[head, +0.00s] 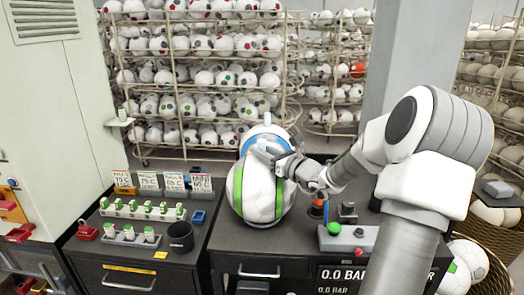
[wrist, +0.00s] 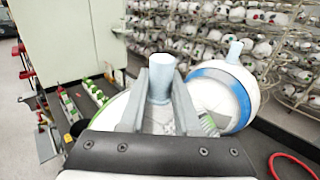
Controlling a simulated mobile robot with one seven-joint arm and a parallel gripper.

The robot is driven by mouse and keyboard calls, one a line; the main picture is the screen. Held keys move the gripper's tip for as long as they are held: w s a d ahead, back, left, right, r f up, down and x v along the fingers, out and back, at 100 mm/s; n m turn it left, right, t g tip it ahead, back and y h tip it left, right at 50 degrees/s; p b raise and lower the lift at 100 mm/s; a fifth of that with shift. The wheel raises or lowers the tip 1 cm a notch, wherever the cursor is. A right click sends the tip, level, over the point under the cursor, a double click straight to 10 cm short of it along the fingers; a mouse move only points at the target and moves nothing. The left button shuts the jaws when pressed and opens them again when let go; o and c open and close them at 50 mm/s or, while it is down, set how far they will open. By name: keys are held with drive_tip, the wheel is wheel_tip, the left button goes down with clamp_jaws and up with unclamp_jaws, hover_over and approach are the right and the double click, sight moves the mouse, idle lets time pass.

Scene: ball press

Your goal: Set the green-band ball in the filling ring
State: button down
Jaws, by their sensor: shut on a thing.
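The green-band ball (head: 257,192) is large and white with green stripes, at mid-picture over the dark bench. In the wrist view its upper side (wrist: 112,112) shows below the fingers. My gripper (head: 268,150) is at its top, and in the wrist view the fingers (wrist: 160,100) are shut around a pale blue-grey stem (wrist: 161,75) on the ball. Whether the ball touches the bench is hard to tell. A blue-band ball (head: 265,131) with its own stem stands just behind; it also shows in the wrist view (wrist: 222,92). A thin red ring (wrist: 291,165) shows at lower right there; I cannot tell if it is the filling ring.
A control box (head: 346,238) with green and red buttons stands right of the ball, above a 0.0 BAR readout (head: 343,274). To the left are trays of green-topped pieces (head: 143,209), a black cup (head: 180,237) and price-like cards (head: 172,182). Ball racks (head: 200,75) fill the back.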

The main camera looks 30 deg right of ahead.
drive_tip(key=shift+f, duration=0.2)
drive_tip(key=c, duration=0.6)
unclamp_jaws()
drive_tip(key=shift+r, duration=0.1)
drive_tip(key=shift+r, duration=0.3)
drive_tip(key=s, duration=0.4)
drive_tip(key=s+d, duration=0.1)
drive_tip(key=s, duration=0.3)
drive_tip(key=s+b, duration=0.1)
drive_tip(key=s, duration=0.3)
drive_tip(key=shift+d+f, duration=0.15)
drive_tip(key=shift+d, duration=0.15)
drive_tip(key=shift+w+a, duration=0.1)
